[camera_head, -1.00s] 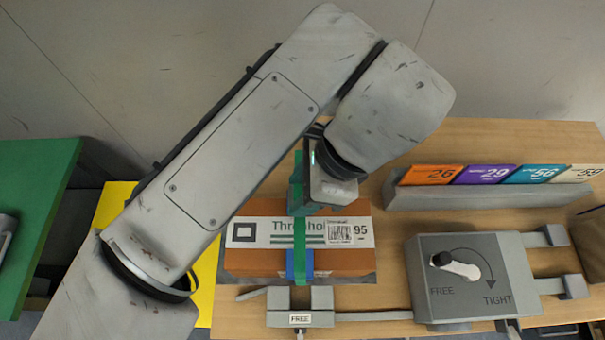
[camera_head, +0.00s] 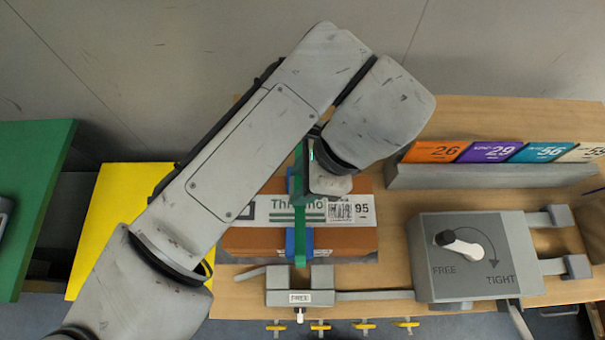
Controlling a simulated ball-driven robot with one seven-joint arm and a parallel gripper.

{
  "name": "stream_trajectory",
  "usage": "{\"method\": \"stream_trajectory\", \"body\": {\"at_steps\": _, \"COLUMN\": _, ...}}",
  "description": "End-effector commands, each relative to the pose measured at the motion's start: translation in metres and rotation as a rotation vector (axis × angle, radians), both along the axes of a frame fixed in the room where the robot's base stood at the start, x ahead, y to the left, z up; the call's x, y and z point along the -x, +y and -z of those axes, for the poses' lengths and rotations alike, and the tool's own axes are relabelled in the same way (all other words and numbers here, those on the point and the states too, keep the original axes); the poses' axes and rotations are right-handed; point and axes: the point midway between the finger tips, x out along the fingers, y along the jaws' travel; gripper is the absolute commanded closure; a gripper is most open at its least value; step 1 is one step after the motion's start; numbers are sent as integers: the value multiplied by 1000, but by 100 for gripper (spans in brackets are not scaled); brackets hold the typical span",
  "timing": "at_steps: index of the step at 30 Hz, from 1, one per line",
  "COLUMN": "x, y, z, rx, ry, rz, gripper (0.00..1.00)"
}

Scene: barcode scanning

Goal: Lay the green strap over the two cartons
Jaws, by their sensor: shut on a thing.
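The orange-brown carton (camera_head: 345,241) with a white label lies on the wooden bench, partly under my arm. I cannot tell whether the second carton lies beneath it. The green strap (camera_head: 300,222) runs from beside my gripper across the label and down the front, ending near the clamp. My gripper (camera_head: 305,190) is above the carton, shut on the strap; its fingertips are mostly hidden. A blue piece (camera_head: 291,243) sits behind the strap at the carton's front.
A grey box with a FREE/TIGHT lever (camera_head: 462,285) is to the right. A grey rack (camera_head: 470,175) holds coloured number cards. A yellow panel (camera_head: 108,215) and green panel (camera_head: 30,200) lie left.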

Motion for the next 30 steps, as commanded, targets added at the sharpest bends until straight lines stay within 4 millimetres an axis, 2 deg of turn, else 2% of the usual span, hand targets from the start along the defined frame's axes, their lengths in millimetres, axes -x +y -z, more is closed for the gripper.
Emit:
{"method": "stream_trajectory", "body": {"at_steps": 3, "x": 0, "y": 0, "z": 11, "rx": 0, "ry": 0, "rz": 0, "gripper": 100}}
{"method": "stream_trajectory", "body": {"at_steps": 30, "x": 0, "y": 0, "z": 67, "rx": 0, "ry": 1, "rz": 0, "gripper": 100}}
